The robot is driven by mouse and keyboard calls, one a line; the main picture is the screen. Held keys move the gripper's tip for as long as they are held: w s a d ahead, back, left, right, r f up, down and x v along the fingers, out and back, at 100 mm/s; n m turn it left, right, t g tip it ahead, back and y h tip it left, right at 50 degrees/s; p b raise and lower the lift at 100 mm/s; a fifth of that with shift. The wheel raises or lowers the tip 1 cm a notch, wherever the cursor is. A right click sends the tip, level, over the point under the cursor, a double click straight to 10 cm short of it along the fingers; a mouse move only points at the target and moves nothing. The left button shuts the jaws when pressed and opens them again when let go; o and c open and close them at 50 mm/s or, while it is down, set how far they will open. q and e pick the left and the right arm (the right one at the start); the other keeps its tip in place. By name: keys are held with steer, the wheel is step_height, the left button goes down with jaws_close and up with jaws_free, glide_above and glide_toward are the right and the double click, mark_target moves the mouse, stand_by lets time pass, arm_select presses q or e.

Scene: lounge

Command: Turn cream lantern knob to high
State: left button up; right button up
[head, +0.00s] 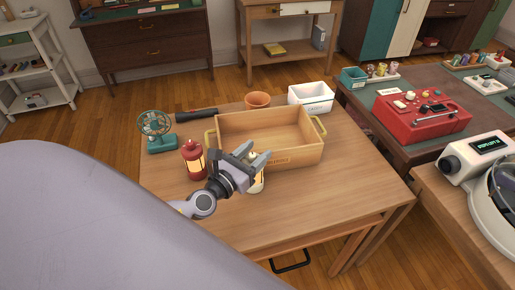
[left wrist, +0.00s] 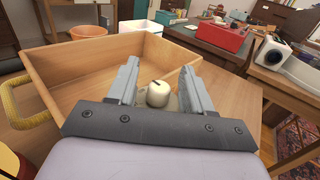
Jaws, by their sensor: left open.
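The cream lantern (head: 259,184) stands on the wooden table, in front of the crate, and is partly hidden by my left gripper in the head view. My left gripper (head: 255,156) is open above and beside it. In the left wrist view the lantern's rounded cream top (left wrist: 158,94), with a dark mark on it, shows between the open fingers of the gripper (left wrist: 160,68). I cannot tell whether a finger touches it. The knob's setting cannot be made out. My right gripper is not in view.
A wooden crate (head: 230,149) stands right behind the lantern. A red lantern (head: 193,160) and a teal fan (head: 156,130) stand to the left. An orange pot (head: 257,100) and a white bin (head: 311,97) are behind. The table's front right (head: 335,200) is clear.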

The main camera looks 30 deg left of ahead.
arm_select(q)
steer(key=shift+w+d, duration=0.1)
steer(key=shift+w, duration=0.55)
